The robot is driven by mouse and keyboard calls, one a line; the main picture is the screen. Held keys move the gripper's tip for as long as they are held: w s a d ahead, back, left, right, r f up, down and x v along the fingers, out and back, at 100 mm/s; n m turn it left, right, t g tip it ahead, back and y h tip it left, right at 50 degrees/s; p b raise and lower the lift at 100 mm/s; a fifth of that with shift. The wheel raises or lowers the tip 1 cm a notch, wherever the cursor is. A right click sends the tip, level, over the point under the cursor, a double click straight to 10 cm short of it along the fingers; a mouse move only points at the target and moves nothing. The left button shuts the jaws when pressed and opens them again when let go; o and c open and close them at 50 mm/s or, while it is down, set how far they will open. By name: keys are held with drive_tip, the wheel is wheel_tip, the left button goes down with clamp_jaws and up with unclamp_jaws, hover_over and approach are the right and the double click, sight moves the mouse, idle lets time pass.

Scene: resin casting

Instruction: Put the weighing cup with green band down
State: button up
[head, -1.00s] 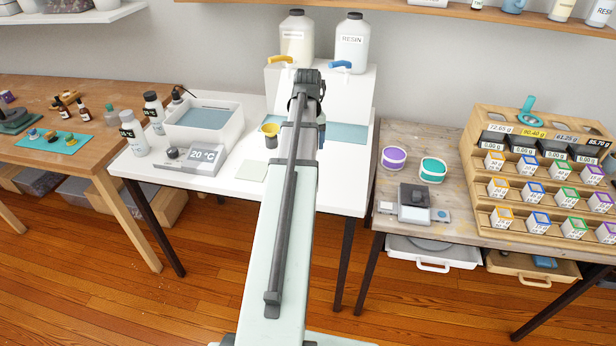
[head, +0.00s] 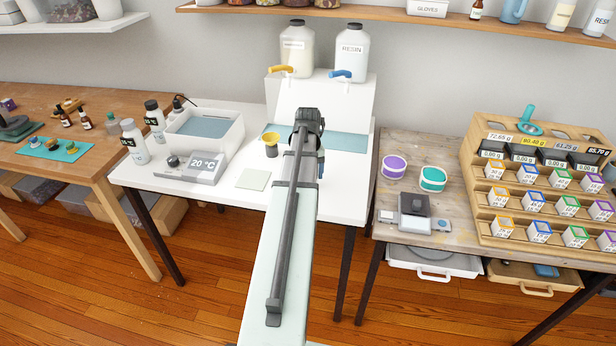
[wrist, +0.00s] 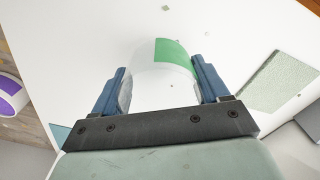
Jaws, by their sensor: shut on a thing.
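The weighing cup with green band (wrist: 174,52) shows in the wrist view as a clear cup with a green patch on its side. My gripper (wrist: 160,86) is shut on it, one blue finger on each side. White tabletop lies beyond the cup; I cannot tell whether the cup touches it. In the head view my arm hides the cup and most of the gripper; only a bit of blue finger shows beside the arm, over the white table (head: 225,185).
A dark cup with a yellow top (head: 271,146) stands just left of my arm. A pale green square pad (head: 253,180) lies in front of it. A water bath (head: 205,130) is further left. Two resin jugs (head: 351,52) stand on the white riser behind.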

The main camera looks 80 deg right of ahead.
drive_tip(key=shift+f, duration=0.6)
drive_tip(key=shift+f, duration=0.15)
drive_tip(key=o, duration=1)
drive_tip(key=shift+o, duration=0.2)
wheel_tip(320, 180, up, 14)
drive_tip(key=shift+f, duration=0.15)
